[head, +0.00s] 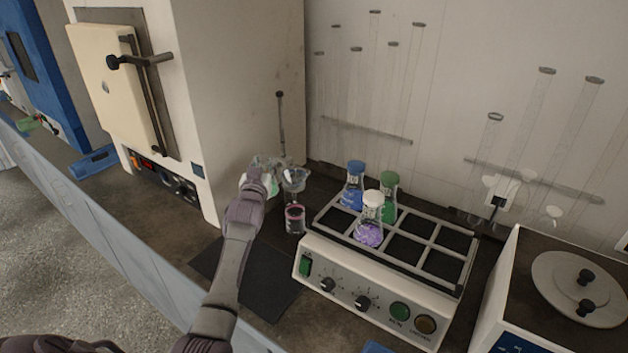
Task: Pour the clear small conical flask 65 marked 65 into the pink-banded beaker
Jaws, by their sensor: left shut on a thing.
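My left gripper (260,180) is shut on clear glassware (268,163), which I take to be the small conical flask. Its 65 mark cannot be read, and the fingers hide part of it. The pink-banded beaker (295,219) stands upright on the dark bench, just right of and below the gripper. Another clear glass shape (295,180) shows directly above the beaker in the picture. I cannot tell whether it is separate or part of the held glassware. My right gripper is not in view.
A shaker (372,296) with a gridded top stands to the right, holding blue (354,187), green (389,196) and purple (370,222) flasks. A thin upright rod (281,120) stands behind the gripper. A cream oven (112,90) is left. A dark mat (262,283) lies in front.

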